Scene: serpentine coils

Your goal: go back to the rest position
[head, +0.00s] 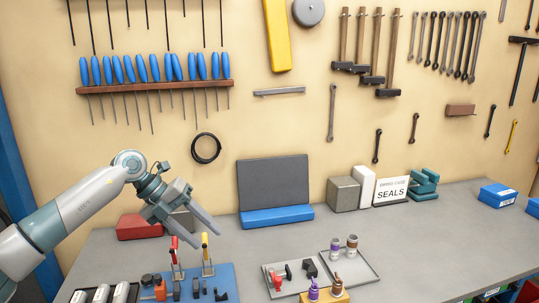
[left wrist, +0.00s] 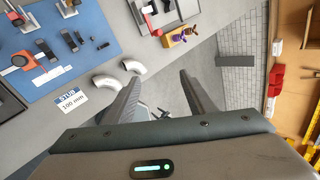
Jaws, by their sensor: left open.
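My left gripper (head: 197,218) is raised above the left part of the grey workbench (head: 290,260) in the head view, with its two fingers apart and nothing between them. In the left wrist view the same gripper (left wrist: 160,95) shows both fingers spread. The floor and some dark object out of focus show between and beyond them. My right gripper is in neither view.
A blue mat (head: 222,282) with red- and yellow-handled clamps lies below the left gripper. Grey trays (head: 352,267) and small bottles (head: 352,246) stand right of it. Curved metal pipes (left wrist: 107,82) and a "STUB 100 mm" label (left wrist: 72,101) show in the wrist view.

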